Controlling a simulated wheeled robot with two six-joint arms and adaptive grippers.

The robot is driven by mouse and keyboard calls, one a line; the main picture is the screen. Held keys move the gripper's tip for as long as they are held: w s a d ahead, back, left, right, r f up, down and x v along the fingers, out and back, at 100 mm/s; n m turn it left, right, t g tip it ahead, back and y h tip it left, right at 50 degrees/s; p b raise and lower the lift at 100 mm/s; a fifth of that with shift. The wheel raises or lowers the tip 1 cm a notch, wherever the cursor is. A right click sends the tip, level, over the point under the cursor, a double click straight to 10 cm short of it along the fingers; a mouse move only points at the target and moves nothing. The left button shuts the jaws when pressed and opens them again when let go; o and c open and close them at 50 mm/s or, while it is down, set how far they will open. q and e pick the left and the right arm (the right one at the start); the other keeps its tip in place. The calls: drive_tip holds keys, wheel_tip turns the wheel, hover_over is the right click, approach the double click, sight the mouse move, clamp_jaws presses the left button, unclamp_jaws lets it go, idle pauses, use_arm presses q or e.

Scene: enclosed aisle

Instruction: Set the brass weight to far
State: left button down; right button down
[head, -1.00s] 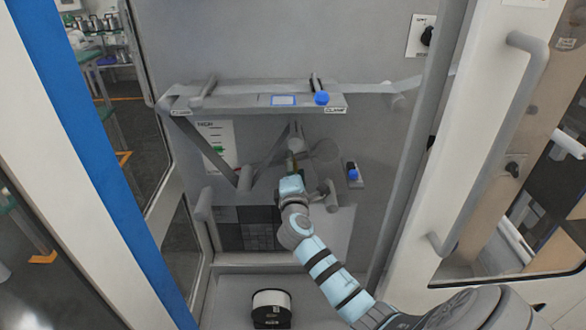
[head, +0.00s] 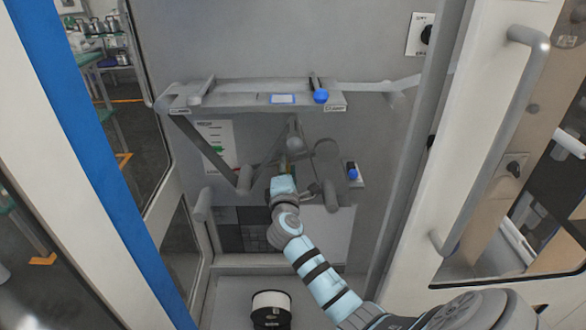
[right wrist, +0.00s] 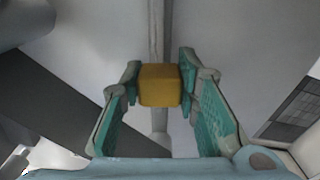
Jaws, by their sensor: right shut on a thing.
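The brass weight (right wrist: 160,86) is a yellow-brown block in the middle of the right wrist view. A narrow grey bar (right wrist: 157,30) shows above it and continues below it, so the weight appears to sit on the bar. My right gripper (right wrist: 160,80) has its teal-padded fingers on both sides of the weight and is shut on it. In the head view my right gripper (head: 290,172) is below the grey shelf, among grey linkage arms, and the weight is mostly hidden there. My left gripper is not in view.
A grey shelf (head: 240,99) with a blue knob (head: 321,96) runs above my arm. A small blue-knobbed fixture (head: 352,172) is on the wall to the right. A black and white cylinder (head: 271,309) stands below. A white door with a grey handle (head: 490,140) borders the right.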

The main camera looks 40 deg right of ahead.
drive_tip(key=shift+w+a+f+b, duration=0.25)
drive_tip(key=shift+w+a, duration=0.2)
drive_tip(key=shift+a, duration=0.15)
drive_tip(key=shift+w+a+f+b, duration=0.25)
drive_tip(key=shift+w+a, duration=0.2)
drive_tip(key=shift+a, duration=0.15)
drive_tip(key=c, duration=1.6)
unclamp_jaws()
drive_tip(key=o, duration=0.4)
drive_tip(key=shift+w+a, duration=0.15)
drive_tip(key=shift+a, duration=0.05)
drive_tip(key=shift+d, duration=0.1)
drive_tip(key=v, duration=1.2)
